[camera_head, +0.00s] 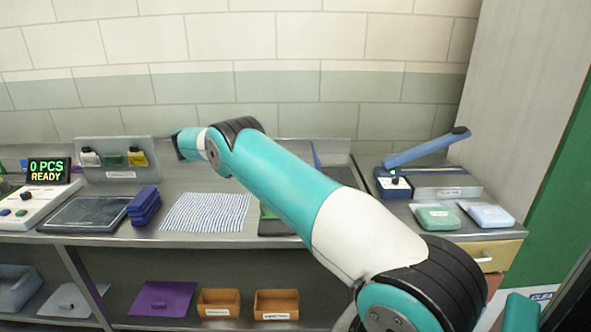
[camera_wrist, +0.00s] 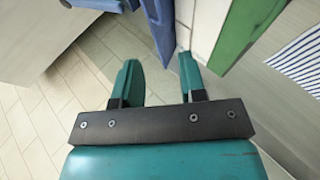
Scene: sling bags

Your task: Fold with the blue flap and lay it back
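A thin blue flap (camera_head: 316,155) stands up at the back of a dark folding board (camera_head: 275,228), partly hidden behind my arm. A bit of green shows on the board beside my arm. My gripper (camera_head: 178,146) is above the bench at the left, well away from the flap. In the wrist view my gripper (camera_wrist: 158,58) is open, its two teal fingers apart with nothing clasped. A blue piece (camera_wrist: 160,25) shows beyond and between the fingertips; I cannot tell what it is.
On the bench are a striped cloth (camera_head: 205,213), a blue stack (camera_head: 145,205), a dark tray (camera_head: 85,214) and a display reading "0 PCS READY" (camera_head: 48,171). A sealer with a raised blue arm (camera_head: 425,148) and two packets (camera_head: 437,218) are at the right. Orange bins (camera_head: 277,304) sit below.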

